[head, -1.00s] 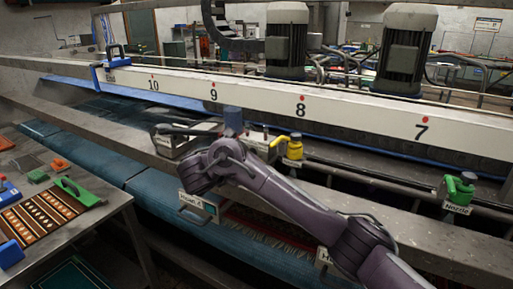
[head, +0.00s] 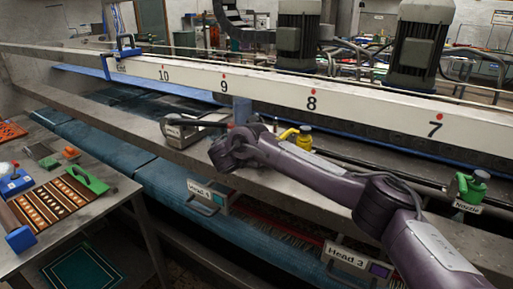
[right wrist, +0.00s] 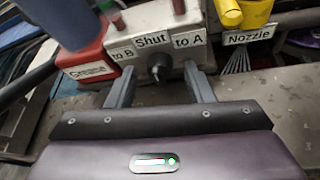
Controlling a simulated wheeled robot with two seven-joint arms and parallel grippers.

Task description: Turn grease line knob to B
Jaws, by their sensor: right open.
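The grease line knob (right wrist: 160,66) is a dark round knob on a pale block (right wrist: 145,32), in the right wrist view. Labels "to B" (right wrist: 123,53), "Shut" (right wrist: 150,40) and "to A" (right wrist: 189,40) run above it. My right gripper (right wrist: 160,78) is open, with one finger on each side of the knob and a gap visible to each. Which label the knob points at is hard to tell. My left gripper is not in view.
A red box with a partly blurred label (right wrist: 85,62) adjoins the block, below a blue-grey cylinder (right wrist: 55,20). A yellow nozzle (right wrist: 245,12) stands close on the right. A numbered white beam (head: 270,92) crosses behind.

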